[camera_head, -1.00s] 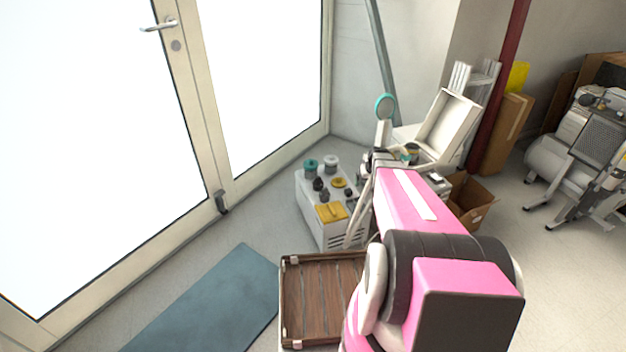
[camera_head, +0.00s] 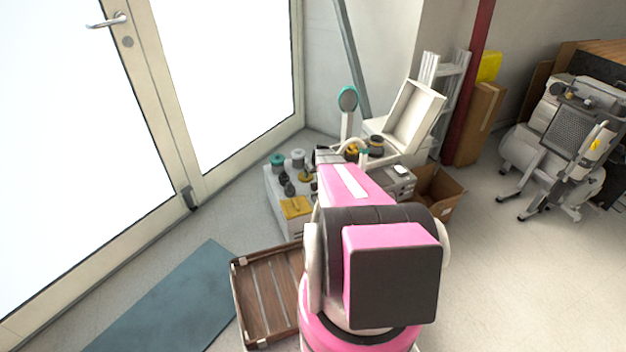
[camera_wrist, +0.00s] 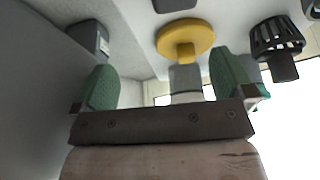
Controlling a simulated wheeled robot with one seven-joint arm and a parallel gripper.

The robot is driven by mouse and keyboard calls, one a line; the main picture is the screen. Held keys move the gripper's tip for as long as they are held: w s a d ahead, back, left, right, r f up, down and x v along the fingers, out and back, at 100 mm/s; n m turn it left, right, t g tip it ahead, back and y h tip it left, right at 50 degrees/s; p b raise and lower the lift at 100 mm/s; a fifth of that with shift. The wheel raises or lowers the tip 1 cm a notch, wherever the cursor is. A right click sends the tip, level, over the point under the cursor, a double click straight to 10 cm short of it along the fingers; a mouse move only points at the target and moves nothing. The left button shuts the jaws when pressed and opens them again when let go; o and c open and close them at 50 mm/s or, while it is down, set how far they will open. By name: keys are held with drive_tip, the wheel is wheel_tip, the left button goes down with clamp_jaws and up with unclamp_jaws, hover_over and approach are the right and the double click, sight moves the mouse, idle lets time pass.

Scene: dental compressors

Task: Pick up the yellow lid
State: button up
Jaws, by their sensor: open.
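The yellow lid (camera_wrist: 185,38) is a round disc with a short yellow stem, at the upper middle of the wrist view. In the head view a small yellow round piece, apparently this lid (camera_head: 306,176), lies on top of the white cabinet (camera_head: 272,190). The lid is beyond the fingertips, nearer the right finger. A grey cylindrical piece (camera_wrist: 186,78) shows below the stem, between the fingers. In the head view my arm hides most of the gripper.
A black slotted cap (camera_wrist: 277,40) is right of the lid, and a grey block (camera_wrist: 88,38) is at left. The cabinet top also holds teal and grey jars, dark knobs and a yellow square piece (camera_head: 296,207). A wooden crate (camera_head: 270,340) and cardboard box (camera_head: 440,188) stand nearby.

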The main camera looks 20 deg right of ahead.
sight(313, 179)
drive_tip(key=x, duration=0.5)
drive_tip(key=shift+w+r, duration=0.15)
drive_tip(key=shift+d, duration=0.15)
drive_tip(key=shift+f, duration=0.25)
drive_tip(key=c, duration=1.2)
